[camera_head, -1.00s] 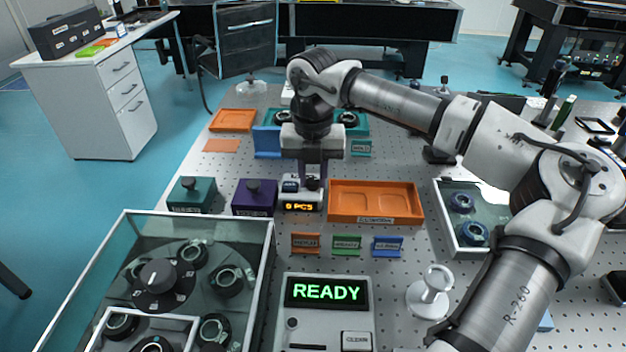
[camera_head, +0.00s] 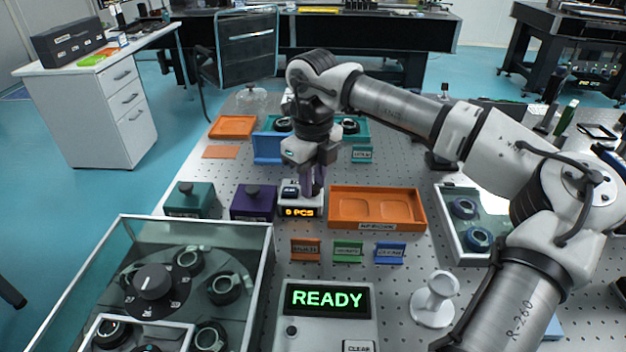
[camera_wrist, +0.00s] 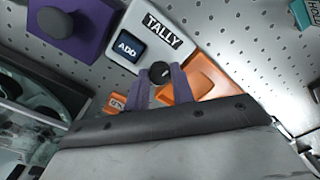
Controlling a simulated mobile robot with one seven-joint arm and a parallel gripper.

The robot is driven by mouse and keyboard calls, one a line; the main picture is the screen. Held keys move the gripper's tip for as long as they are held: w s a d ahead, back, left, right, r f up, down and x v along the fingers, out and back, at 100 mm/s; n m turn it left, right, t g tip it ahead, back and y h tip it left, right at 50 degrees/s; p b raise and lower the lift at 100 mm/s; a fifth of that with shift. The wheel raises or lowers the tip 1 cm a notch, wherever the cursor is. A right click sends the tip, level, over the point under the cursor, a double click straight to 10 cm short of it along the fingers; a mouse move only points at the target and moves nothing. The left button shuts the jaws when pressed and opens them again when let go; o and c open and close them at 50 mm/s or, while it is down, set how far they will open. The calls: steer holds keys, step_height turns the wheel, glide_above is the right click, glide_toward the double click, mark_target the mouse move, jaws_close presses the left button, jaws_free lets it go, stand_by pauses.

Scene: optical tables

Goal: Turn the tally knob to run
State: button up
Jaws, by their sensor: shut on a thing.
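The tally box (camera_head: 288,199) is a small white unit on the perforated table, with an orange "0 PCS" display (camera_head: 299,212) on its front. In the wrist view, the tally box (camera_wrist: 177,22) shows a TALLY label, a dark ADD button (camera_wrist: 128,46) and a round black knob (camera_wrist: 159,72). My gripper (camera_head: 312,187) points down over the right part of the box. In the wrist view, my gripper (camera_wrist: 161,78) has its two purple fingers shut on either side of the knob. The knob's setting marks cannot be read.
An orange tray (camera_head: 375,222) lies right of the tally box. A purple box (camera_head: 252,206) and a teal box (camera_head: 187,202), each with a black knob, stand left. Small orange, green and blue label holders (camera_head: 347,251) and a READY panel (camera_head: 327,298) are in front.

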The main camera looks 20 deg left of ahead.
steer(key=shift+r+n, duration=0.1)
steer(key=shift+n, duration=0.6)
steer(key=o, duration=0.7)
step_height(320, 180, up, 14)
steer(key=shift+f, duration=0.2)
